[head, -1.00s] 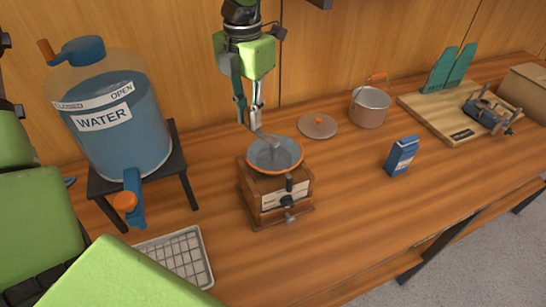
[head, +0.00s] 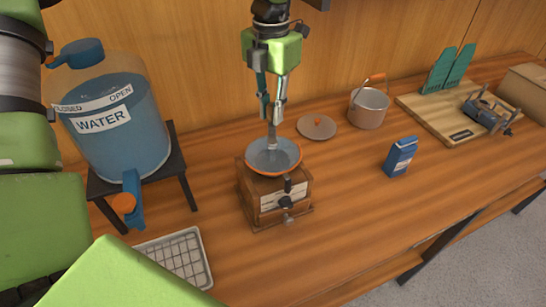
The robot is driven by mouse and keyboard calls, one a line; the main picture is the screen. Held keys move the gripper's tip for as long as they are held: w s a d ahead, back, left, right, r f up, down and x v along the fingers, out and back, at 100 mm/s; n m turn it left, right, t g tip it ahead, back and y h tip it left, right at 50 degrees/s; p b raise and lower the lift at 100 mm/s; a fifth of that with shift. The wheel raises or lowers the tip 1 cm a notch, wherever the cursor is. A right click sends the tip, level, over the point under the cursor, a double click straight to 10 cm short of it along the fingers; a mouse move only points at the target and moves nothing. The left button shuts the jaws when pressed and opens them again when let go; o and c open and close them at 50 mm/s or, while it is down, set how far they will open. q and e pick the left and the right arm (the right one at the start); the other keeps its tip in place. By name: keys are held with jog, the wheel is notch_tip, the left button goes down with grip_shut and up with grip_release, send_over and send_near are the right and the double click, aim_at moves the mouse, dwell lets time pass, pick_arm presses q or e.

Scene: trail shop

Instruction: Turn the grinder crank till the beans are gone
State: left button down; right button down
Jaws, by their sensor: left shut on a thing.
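The grinder is a wooden box (head: 254,211) with a round grey hopper (head: 262,160) rimmed in orange, standing on the counter. Its grey crank (head: 271,134) rises at the back of the hopper toward my left gripper (head: 272,113). That gripper points down behind the hopper, its fingers shut on the crank's upper end. The fingers partly hide the grip. I cannot make out any beans in the hopper at this size. My right gripper is not in view.
A water tank (head: 120,135) on a dark stand is left of the grinder, with a wire-grid tray (head: 180,258) in front. A lid (head: 317,127), a pot (head: 369,108) and a blue carton (head: 400,157) are to the right. A board (head: 425,109) lies farther right.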

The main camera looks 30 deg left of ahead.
pick_arm(q)
jog(key=shift+s+a+f, duration=0.1)
jog(key=shift+w+d+p, duration=0.2)
jog(key=shift+w+d, duration=0.05)
jog(key=shift+d, duration=0.7)
jog(key=shift+w+d+p, duration=0.15)
jog(key=shift+w+d, duration=0.05)
jog(key=shift+d, duration=0.75)
jog(key=d, duration=0.2)
jog(key=shift+s+d, duration=0.35)
jog(key=shift+s+d+p, duration=0.15)
jog(key=shift+d+p, duration=0.15)
jog(key=shift+d, duration=0.2)
